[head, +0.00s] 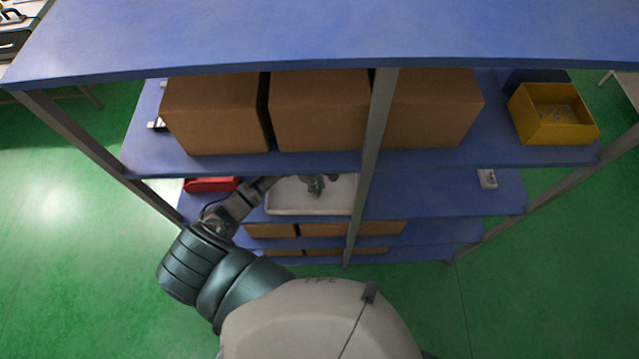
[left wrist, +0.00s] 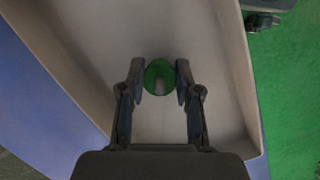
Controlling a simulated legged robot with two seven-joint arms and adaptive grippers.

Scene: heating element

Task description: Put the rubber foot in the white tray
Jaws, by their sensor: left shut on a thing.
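The white tray (head: 310,212) stands on a middle blue shelf, left of the front post, in the head view. It fills much of the left wrist view (left wrist: 100,40). My left gripper (head: 316,183) reaches in over the tray; its two fingers (left wrist: 159,82) are shut on the rubber foot. The rubber foot (left wrist: 159,74) is a round green piece with a greyish middle, seen over the tray's inside. It shows as a small green spot in the head view (head: 317,189). I cannot tell its exact height above the tray floor. My right gripper is not in view.
A red bin (head: 211,184) is left of the tray. Brown boxes stand on the shelf above (head: 320,110) and below (head: 270,230). A grey post (head: 372,125) rises right of the tray. A yellow bin (head: 552,135) is upper right. Shelf room right of the post is mostly clear.

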